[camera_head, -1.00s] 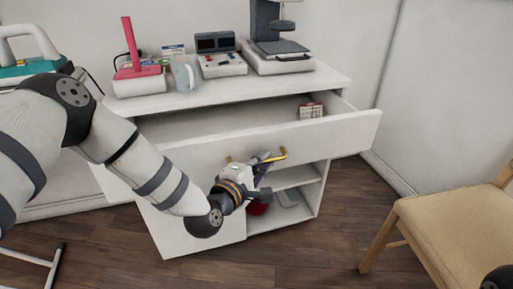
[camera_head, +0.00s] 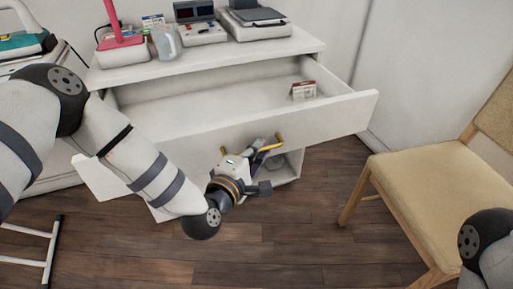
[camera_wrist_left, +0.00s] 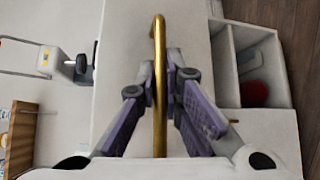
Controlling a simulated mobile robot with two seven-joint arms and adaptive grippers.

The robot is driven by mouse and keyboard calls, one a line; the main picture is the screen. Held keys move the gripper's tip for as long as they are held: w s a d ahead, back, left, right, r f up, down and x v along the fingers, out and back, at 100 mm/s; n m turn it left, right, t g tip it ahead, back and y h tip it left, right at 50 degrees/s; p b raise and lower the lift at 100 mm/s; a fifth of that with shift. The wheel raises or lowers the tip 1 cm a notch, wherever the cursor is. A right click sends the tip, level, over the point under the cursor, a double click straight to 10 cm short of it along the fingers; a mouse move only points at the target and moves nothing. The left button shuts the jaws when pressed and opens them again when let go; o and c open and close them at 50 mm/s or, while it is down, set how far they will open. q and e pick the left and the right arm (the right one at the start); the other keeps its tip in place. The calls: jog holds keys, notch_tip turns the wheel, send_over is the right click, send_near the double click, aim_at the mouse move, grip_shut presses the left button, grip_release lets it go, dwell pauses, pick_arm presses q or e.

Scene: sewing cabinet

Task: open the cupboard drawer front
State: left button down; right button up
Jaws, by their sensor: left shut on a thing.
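The white drawer front (camera_head: 318,120) is pulled well out from the cupboard (camera_head: 214,62), and the drawer's inside shows from above. A gold bar handle (camera_head: 277,144) sits on the front; it also shows in the left wrist view (camera_wrist_left: 159,60). My left gripper (camera_head: 262,152) is shut on the handle; in the left wrist view its purple-padded fingers (camera_wrist_left: 163,95) stand on both sides of the bar. The middle of the handle is partly hidden by the gripper in the head view. Part of my right arm shows at the lower right; its gripper is out of view.
A small box (camera_head: 303,90) stands in the drawer. On the cupboard top are a pink-posted device (camera_head: 122,42), a clear jug (camera_head: 166,42) and machines. A wooden chair (camera_head: 430,185) stands at the right. The floor (camera_head: 290,235) in front is clear.

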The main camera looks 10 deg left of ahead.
pick_arm(q)
jog(key=c, duration=1.7)
grip_release()
jog(key=v, duration=1.2)
